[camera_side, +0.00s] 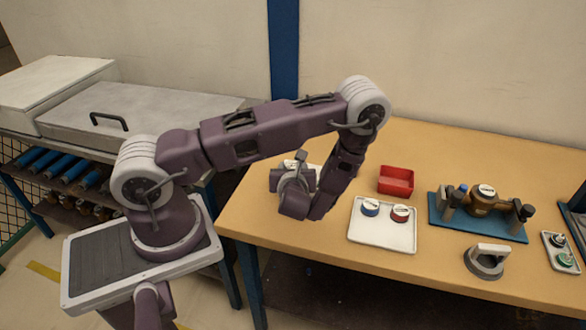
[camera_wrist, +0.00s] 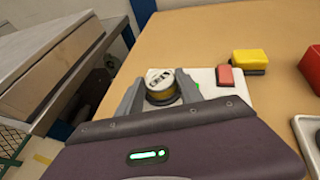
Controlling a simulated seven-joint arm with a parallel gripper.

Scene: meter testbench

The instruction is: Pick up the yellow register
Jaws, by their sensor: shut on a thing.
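In the side view my arm reaches down at the left part of the table, and the register is hidden there behind my wrist.
A red block (camera_wrist: 226,76) and a yellow block (camera_wrist: 250,62) are right of the register.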

